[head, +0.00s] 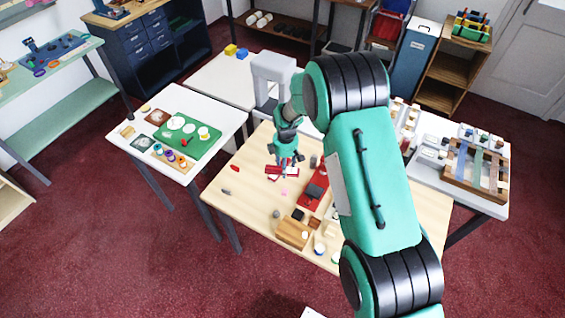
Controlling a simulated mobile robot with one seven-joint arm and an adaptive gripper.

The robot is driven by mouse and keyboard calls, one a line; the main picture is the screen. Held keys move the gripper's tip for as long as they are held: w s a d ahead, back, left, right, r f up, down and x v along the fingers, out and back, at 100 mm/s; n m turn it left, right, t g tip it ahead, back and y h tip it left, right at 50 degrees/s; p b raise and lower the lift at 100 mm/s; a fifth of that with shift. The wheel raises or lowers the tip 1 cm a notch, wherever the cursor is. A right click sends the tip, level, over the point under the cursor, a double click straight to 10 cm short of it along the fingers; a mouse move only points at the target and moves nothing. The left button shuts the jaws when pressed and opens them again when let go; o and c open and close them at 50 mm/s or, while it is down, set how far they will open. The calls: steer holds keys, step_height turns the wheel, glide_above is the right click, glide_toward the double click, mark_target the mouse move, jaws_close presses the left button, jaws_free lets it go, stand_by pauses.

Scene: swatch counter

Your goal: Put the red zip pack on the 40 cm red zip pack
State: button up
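My gripper (284,165) points down over the back left part of the light wooden table. Red and white flat packs (276,174) show right at and below its fingertips. They look like red zip packs, close together or overlapping. I cannot tell which is the 40 cm one, or whether the fingers touch or hold one. The fingers are too small to show whether they are open or shut. My arm covers the right part of the table.
A small red item (235,168) lies left of my gripper. A long red tool (314,196) with a dark block lies to the right. A wooden box (293,233) stands near the front edge. The wooden table's (237,198) left side is mostly clear.

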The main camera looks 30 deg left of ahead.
steer(key=shift+w+a+f, duration=0.15)
steer(key=shift+w+a, duration=0.8)
steer(key=shift+w, duration=0.05)
steer(key=shift+w+a+f, duration=0.15)
steer(key=shift+w+a, duration=0.75)
steer(key=shift+w, duration=0.1)
steer(key=shift+f, duration=1.7)
steer(key=shift+f, duration=0.15)
steer(key=o, duration=1.3)
steer(key=shift+c, duration=0.2)
step_height(320, 180, up, 12)
